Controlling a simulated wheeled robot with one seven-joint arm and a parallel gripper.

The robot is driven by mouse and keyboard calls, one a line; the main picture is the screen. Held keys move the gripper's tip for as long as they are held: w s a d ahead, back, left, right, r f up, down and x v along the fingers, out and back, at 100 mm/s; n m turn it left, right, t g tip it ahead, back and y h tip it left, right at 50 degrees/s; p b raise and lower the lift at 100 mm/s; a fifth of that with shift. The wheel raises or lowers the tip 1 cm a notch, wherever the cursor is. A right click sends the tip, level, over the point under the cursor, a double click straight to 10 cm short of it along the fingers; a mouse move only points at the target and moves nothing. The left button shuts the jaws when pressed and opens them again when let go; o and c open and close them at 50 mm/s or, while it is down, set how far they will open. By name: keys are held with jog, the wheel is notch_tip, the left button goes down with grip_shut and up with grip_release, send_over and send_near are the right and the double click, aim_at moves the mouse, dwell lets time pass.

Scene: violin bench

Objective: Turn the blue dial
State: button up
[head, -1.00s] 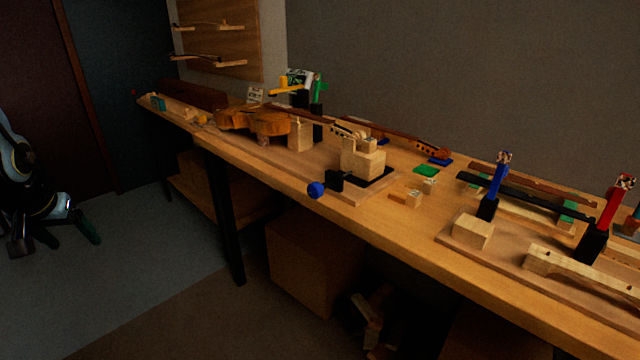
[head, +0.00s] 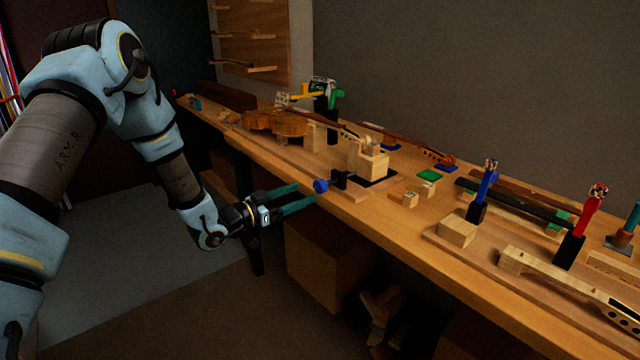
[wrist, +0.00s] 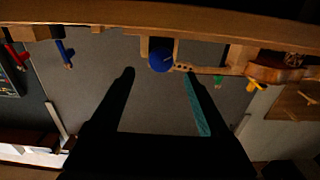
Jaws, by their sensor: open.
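The blue dial (head: 320,185) is a round knob at the front edge of the bench, next to a black block (head: 339,180). In the wrist view the blue dial (wrist: 160,60) shows beyond the fingertips, between their lines. My gripper (head: 306,195) is open with two long teal fingers pointing right at the dial. In the wrist view my gripper (wrist: 158,76) has nothing between its fingers. The fingertips look close to the dial; whether they touch it I cannot tell.
The wooden bench (head: 400,235) runs across the view, with its front edge beside my fingers. A violin (head: 275,122) and a wooden block fixture (head: 370,164) stand behind the dial. Blue (head: 487,180) and red (head: 597,197) handled tools stand upright at right. A box (head: 325,265) sits below the bench.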

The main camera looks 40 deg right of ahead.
aim_at(317, 187)
jog(key=d+p, duration=0.2)
jog(key=d, duration=0.5)
jog(key=shift+s+d, duration=0.15)
jog(key=shift+d, duration=0.15)
grip_shut()
